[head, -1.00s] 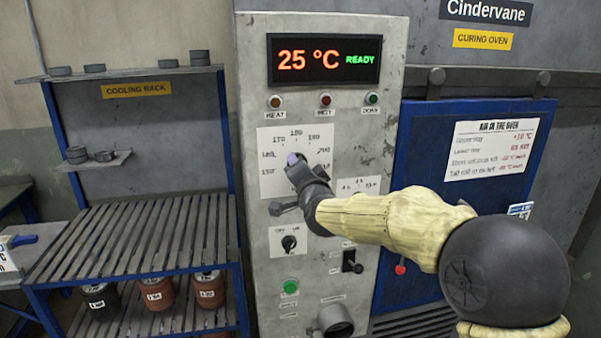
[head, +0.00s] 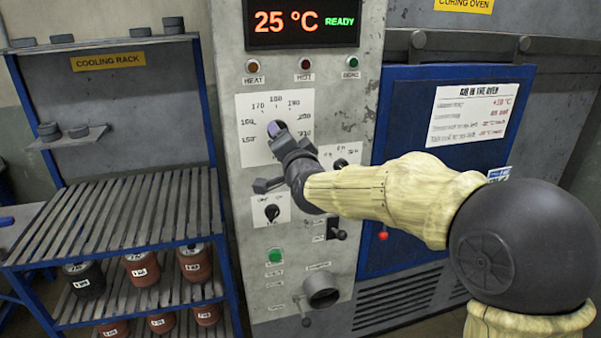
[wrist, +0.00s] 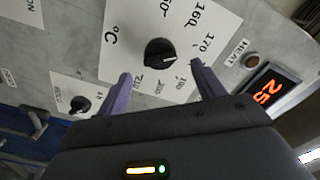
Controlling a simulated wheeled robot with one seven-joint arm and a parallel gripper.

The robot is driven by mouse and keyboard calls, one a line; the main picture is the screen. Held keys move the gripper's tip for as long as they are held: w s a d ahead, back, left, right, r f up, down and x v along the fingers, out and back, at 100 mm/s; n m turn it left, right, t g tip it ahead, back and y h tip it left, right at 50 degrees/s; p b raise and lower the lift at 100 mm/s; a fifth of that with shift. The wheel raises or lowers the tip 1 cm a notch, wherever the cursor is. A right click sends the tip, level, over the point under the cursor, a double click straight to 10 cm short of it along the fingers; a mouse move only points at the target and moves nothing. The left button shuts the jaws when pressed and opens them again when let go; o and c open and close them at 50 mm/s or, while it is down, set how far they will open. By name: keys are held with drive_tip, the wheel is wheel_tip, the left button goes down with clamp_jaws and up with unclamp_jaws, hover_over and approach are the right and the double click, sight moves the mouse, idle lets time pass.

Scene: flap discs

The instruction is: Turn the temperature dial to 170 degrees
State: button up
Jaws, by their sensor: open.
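The temperature dial (wrist: 160,53) is a round black knob on a white scale plate (head: 301,103) on the oven's control panel. In the wrist view its white mark points right, roughly towards the printed 170; the exact reading is unclear. My gripper (wrist: 160,77) is open, with its purple fingers apart and the dial showing between and just beyond their tips. I cannot tell whether they touch it. In the head view my gripper (head: 277,130) is in front of the scale plate and hides the dial. The display (head: 302,22) above reads 25 °C READY.
A smaller dial (wrist: 80,104) sits on its own plate near the left finger. Below on the panel are a switch knob (head: 272,212), a lever (head: 336,230) and a green button (head: 274,256). A cooling rack (head: 120,215) stands left, the blue oven door (head: 400,125) right.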

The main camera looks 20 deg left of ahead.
drive_tip(key=b+v, duration=0.3)
drive_tip(key=v, duration=1)
drive_tip(key=shift+s, duration=0.1)
drive_tip(key=d+f+n+g+h+p, duration=0.25)
drive_tip(key=d+f+g+h, duration=0.3)
drive_tip(key=d+f, duration=0.9)
drive_tip(key=s+d+f+n+g+h+p, duration=0.1)
drive_tip(key=s+d+f+g+h+p, duration=0.1)
drive_tip(key=s+d+f, duration=0.3)
drive_tip(key=s+d+f+n+g+h+p, duration=0.1)
drive_tip(key=s+d+f+g+h+p, duration=0.1)
drive_tip(key=s+d+f+g, duration=0.3)
drive_tip(key=s+d+f, duration=0.1)
drive_tip(key=s+d, duration=0.3)
drive_tip(key=d, duration=0.1)
drive_tip(key=shift+d, duration=0.2)
